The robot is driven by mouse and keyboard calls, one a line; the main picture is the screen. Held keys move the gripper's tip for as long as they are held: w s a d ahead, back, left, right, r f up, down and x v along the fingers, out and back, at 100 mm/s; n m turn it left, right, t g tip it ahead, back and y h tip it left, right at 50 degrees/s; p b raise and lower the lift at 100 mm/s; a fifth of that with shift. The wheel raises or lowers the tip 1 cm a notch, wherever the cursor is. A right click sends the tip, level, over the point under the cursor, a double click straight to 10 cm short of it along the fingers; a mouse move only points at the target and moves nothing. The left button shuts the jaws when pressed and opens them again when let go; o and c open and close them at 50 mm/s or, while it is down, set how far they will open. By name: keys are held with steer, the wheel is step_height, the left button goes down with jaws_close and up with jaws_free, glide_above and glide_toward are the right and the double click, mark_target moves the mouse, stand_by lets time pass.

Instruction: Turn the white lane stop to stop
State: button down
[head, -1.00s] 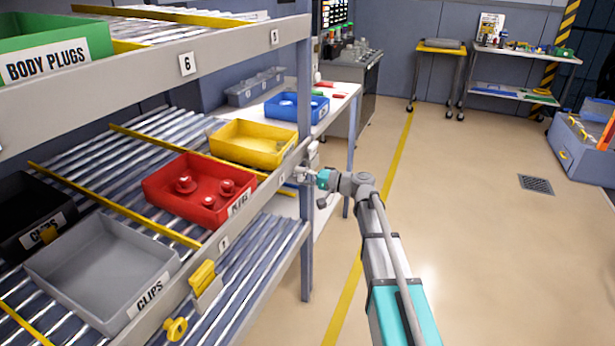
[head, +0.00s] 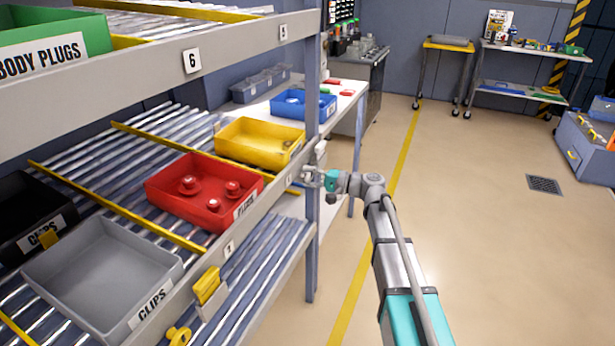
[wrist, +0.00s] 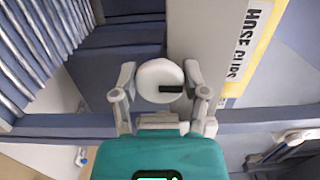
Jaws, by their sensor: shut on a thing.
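The white lane stop shows in the wrist view as a round white knob (wrist: 158,80) with a dark slot mark on its right side. My gripper (wrist: 160,86) has one finger on each side of the knob and is shut on it. In the head view my gripper (head: 312,178) is at the rack's front rail, beside the upright post, and the knob itself is mostly hidden there. A yellow lane stop (head: 207,285) and a yellow knob (head: 178,337) sit on the same rail nearer to me.
The rack holds a red bin (head: 205,218), a yellow bin (head: 258,158), a grey clips bin (head: 105,310) and a blue bin (head: 298,122) stands beyond. The rack's grey post (head: 312,245) stands close to my gripper.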

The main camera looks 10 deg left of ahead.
steer(key=shift+w+d, duration=0.15)
steer(key=shift+w, duration=0.15)
steer(key=shift+c, duration=1.3)
jaws_free()
steer(key=shift+o, duration=0.8)
steer(key=shift+s, duration=0.1)
steer(key=s+d, duration=0.2)
steer(key=d, duration=0.9)
steer(key=shift+s+d, duration=0.2)
steer(key=shift+d, duration=0.1)
